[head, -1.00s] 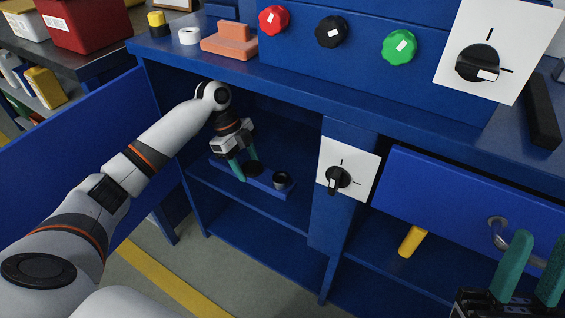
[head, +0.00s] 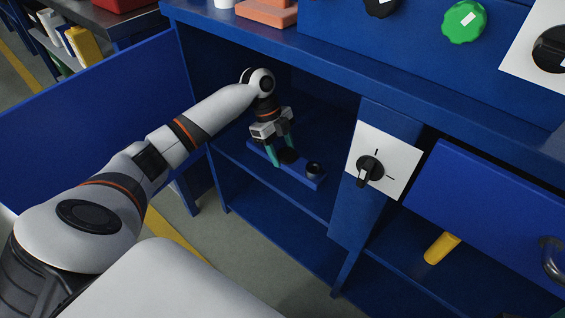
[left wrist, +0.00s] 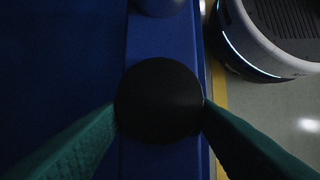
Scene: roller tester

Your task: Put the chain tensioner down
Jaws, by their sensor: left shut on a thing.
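My left gripper (head: 283,158) reaches into the open blue cabinet, its green fingers pointing down. It is shut on a black round piece, which I take for the chain tensioner (head: 289,156). In the left wrist view the piece is a dark disc (left wrist: 158,103) between the fingertips of my left gripper (left wrist: 160,108). It is over a narrow blue tray (head: 300,178) on the cabinet shelf. I cannot tell whether it touches the tray. A dark cup-like part (head: 314,169) sits at the tray's right end. My right gripper is out of view.
A white panel with a black rotary switch (head: 369,169) is on the post right of the opening. A blue door (head: 85,110) stands open at left. A yellow cylinder (head: 441,248) lies in the right bay. The lower shelf (head: 265,225) looks clear.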

